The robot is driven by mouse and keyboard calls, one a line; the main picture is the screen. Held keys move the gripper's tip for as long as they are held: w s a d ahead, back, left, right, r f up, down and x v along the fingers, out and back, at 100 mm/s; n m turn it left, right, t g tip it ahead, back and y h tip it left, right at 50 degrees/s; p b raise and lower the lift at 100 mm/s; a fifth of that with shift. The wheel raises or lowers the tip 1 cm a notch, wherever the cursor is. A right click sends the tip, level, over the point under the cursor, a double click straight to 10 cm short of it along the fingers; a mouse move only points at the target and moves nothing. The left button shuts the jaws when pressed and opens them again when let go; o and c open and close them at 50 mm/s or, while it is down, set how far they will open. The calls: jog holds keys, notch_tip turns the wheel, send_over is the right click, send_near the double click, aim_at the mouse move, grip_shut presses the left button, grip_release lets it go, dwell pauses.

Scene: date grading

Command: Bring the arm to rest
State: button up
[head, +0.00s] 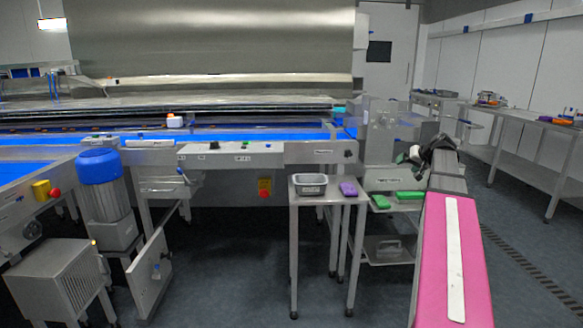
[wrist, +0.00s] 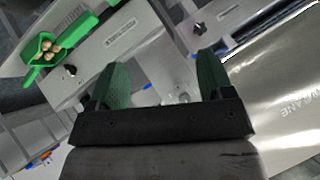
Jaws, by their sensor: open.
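My gripper (wrist: 160,78) shows in the wrist view with its two green fingers apart and nothing between them. In the head view my gripper (head: 407,157) is small and dark at the far end of my pink arm, right of the small steel table. It is in the air in front of the steel machine housing (head: 385,120). The exact gap to the housing cannot be told.
A steel table (head: 328,195) holds a grey tub (head: 310,180) and a purple object (head: 348,188). Green objects (head: 409,195) lie beside it. A green scoop (wrist: 45,55) with brownish pieces shows in the wrist view. Floor at right is clear.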

jog(key=s+a+f+g+h, duration=0.1)
jog(key=s+a+f+g, duration=0.1)
jog(key=s+a+f, duration=0.6)
jog(key=s+a+f+n+g+h, duration=0.1)
jog(key=s+a+f+g, duration=0.2)
jog(key=a+f, duration=0.6)
jog(key=s+a+f+g, duration=0.2)
jog(key=s+a+f, duration=0.3)
jog(key=f, duration=0.7)
jog(key=s+a+f+g+h, duration=0.2)
jog(key=s+a+f, duration=0.3)
jog(key=s, duration=0.5)
notch_tip(320, 180, down, 2)
jog(key=shift+s+f+n, duration=0.15)
jog(key=shift+f+n, duration=0.05)
jog(key=shift+n, duration=0.2)
dwell(3.6)
